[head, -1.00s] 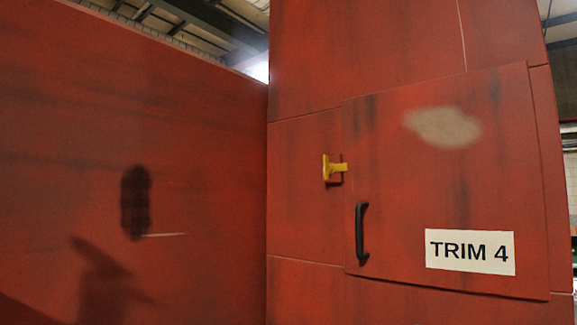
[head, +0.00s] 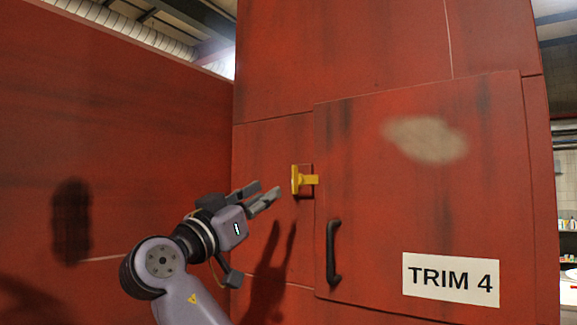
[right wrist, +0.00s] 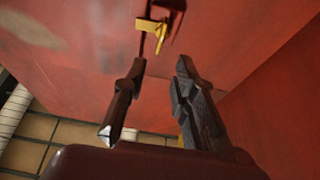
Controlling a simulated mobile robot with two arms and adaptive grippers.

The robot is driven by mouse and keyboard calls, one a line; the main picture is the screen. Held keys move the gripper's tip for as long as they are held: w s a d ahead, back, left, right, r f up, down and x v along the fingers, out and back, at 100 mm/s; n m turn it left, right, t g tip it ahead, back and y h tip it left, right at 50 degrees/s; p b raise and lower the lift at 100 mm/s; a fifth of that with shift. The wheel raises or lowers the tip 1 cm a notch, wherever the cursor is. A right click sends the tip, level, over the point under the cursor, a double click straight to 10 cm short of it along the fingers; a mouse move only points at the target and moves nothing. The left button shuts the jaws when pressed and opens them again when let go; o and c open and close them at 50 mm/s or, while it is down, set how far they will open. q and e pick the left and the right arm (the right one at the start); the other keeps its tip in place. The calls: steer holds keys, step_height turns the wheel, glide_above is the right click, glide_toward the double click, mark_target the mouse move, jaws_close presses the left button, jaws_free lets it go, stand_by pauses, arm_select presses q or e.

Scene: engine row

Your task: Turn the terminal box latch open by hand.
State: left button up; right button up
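The yellow latch (head: 303,180) sits at the left edge of the red terminal box door (head: 372,235), on a small red plate. Its wide grip stands upright and a short arm reaches right onto the door. My right gripper (head: 268,195) is just left of and slightly below the latch, its fingers pointing at it. In the right wrist view the two open fingers (right wrist: 160,70) have a gap between them, with the latch (right wrist: 152,28) beyond their tips. Nothing is between the fingers. My left gripper is not in view.
A black handle (head: 333,252) stands out from the door below and right of the latch. A "TRIM 4" label (head: 450,279) is on the door. A red wall (head: 130,160) closes off the left side. Shelves (head: 567,225) show at the far right.

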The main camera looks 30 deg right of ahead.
mark_target(292, 176)
steer(key=p+x, duration=0.5)
steer(key=x, duration=0.4)
steer(key=shift+w+d+r, duration=0.1)
steer(key=shift+d+r, duration=0.1)
steer(key=shift+d, duration=0.05)
steer(key=shift+w+d, duration=0.2)
steer(key=shift+d, duration=0.25)
steer(key=shift+a, duration=0.1)
jaws_close()
